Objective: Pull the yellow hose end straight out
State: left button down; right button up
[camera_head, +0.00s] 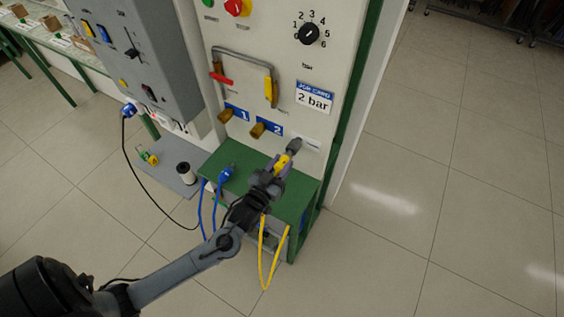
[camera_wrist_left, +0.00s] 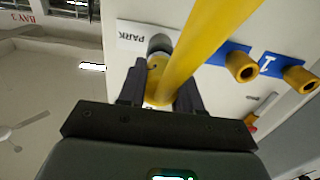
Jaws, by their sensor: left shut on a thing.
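The yellow hose end (camera_head: 282,162) is between the fingers of my left gripper (camera_head: 279,167), close to the panel. In the left wrist view my gripper (camera_wrist_left: 159,95) is shut on the yellow hose end (camera_wrist_left: 157,78). Its tip meets a grey round stub (camera_wrist_left: 160,43) beside the PARK label (camera_wrist_left: 133,38); I cannot tell how far it sits on the stub. The stub also shows in the head view (camera_head: 294,145). The yellow hose (camera_wrist_left: 208,40) crosses the wrist view, and its loop (camera_head: 268,278) hangs below my wrist in the head view. My right gripper is not in view.
Brass ports 1 (camera_head: 225,116) and 2 (camera_head: 258,130) stick out left of the grey stub. A green shelf (camera_head: 297,198) lies under my gripper, with a blue hose (camera_head: 222,174) at its left. Open floor (camera_head: 420,200) lies to the right.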

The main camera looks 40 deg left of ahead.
aim_at(277, 170)
pick_arm(q)
jog(key=shift+s, duration=0.15)
jog(key=shift+s+d+p, duration=0.1)
jog(key=shift+s+p, duration=0.2)
jog(key=shift+s, duration=0.15)
jog(key=shift+s, duration=0.3)
jog(key=shift+s+d+p, duration=0.15)
jog(key=shift+s+p, duration=0.4)
jog(key=shift+s, duration=0.2)
jog(key=shift+s, duration=0.2)
jog(key=shift+s+d+p, duration=0.2)
jog(key=shift+s+p, duration=0.4)
jog(key=shift+s, duration=0.35)
jog(key=shift+s+d+p, duration=0.15)
jog(key=shift+s+p, duration=0.25)
jog(key=shift+s, duration=0.55)
jog(key=shift+s+d+p, duration=0.15)
jog(key=shift+s+p, duration=0.2)
jog(key=shift+s, duration=0.55)
